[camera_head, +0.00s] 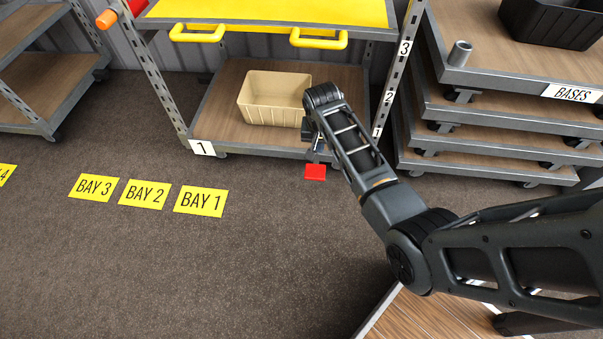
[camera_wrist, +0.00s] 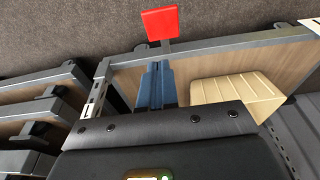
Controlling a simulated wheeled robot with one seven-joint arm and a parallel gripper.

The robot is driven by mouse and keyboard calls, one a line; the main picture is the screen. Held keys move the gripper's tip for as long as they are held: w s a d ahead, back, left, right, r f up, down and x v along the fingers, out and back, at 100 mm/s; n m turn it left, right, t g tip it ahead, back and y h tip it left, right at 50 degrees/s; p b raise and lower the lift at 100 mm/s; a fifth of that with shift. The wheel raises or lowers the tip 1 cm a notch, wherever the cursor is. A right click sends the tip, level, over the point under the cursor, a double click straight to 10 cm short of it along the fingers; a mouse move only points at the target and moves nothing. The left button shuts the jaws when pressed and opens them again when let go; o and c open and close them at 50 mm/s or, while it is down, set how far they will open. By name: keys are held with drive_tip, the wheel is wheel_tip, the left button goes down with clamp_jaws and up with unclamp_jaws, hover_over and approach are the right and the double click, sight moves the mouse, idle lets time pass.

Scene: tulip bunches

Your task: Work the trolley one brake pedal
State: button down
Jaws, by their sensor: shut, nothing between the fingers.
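The red brake pedal (camera_head: 315,171) sticks out from the front edge of trolley one (camera_head: 270,151), low near the floor. Trolley one carries a "1" label at its lower left corner. In the wrist view the red pedal (camera_wrist: 160,24) is at the top, joined by a short grey stem to the trolley's edge. My gripper (camera_head: 317,149) is above and just behind the pedal in the head view, partly hidden by my wrist. In the wrist view its fingers (camera_wrist: 156,72) are together and empty, pointing toward the pedal's stem. I cannot tell whether they touch it.
A beige bin (camera_head: 274,98) stands on trolley one's lower deck, under a yellow top with yellow handles (camera_head: 318,40). Stacked bases (camera_head: 500,125) stand to the right. Floor signs, including BAY 1 (camera_head: 201,200), lie left on open carpet. Another trolley (camera_head: 40,105) is far left.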

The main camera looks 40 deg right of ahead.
drive_tip(key=b+x, duration=0.2)
drive_tip(key=x, duration=0.2)
drive_tip(key=b+x, duration=0.2)
drive_tip(key=x, duration=0.2)
drive_tip(key=a+b+x, duration=0.1)
drive_tip(key=b+x, duration=0.2)
drive_tip(key=x, duration=0.1)
drive_tip(key=shift+s+f, duration=0.25)
drive_tip(key=shift+f, duration=0.2)
drive_tip(key=shift+s+f, duration=0.1)
drive_tip(key=shift+f, duration=0.4)
